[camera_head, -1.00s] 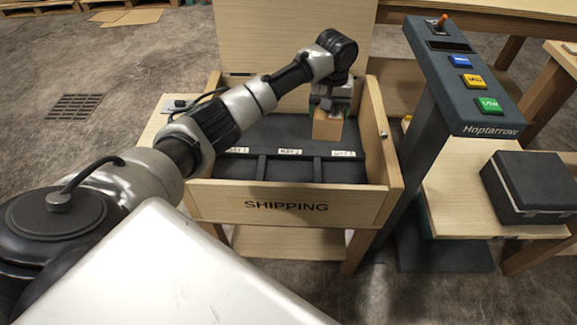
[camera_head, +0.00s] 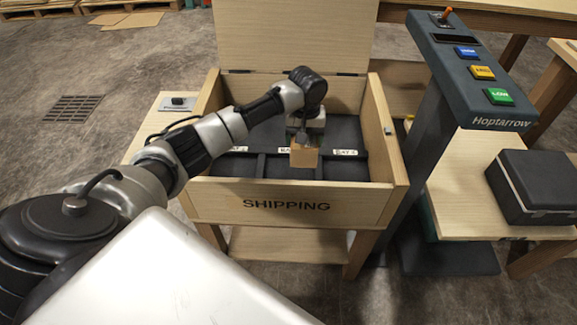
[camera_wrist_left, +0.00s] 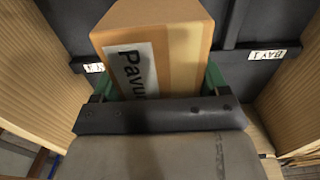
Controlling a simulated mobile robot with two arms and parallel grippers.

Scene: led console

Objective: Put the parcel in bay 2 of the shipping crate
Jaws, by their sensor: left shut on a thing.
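The parcel (camera_head: 304,156) is a small brown cardboard box. My left gripper (camera_head: 305,141) is shut on it from above and holds it over the open shipping crate (camera_head: 286,205). In the head view the parcel hangs at the middle divided section and partly covers the middle label (camera_head: 285,150). In the left wrist view the parcel (camera_wrist_left: 185,45) shows tape and a printed label, between the green fingers of the gripper (camera_wrist_left: 155,85). A label that seems to read BAY 1 (camera_wrist_left: 267,54) is at right there; another is partly hidden. The parcel's underside is hidden. My right gripper is out of view.
The crate's lid (camera_head: 290,35) stands open at the back. Thin dividers split its dark floor near the front. A console (camera_head: 465,75) with blue, yellow and green buttons stands close on the right, beside a black case (camera_head: 535,185) on a table.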

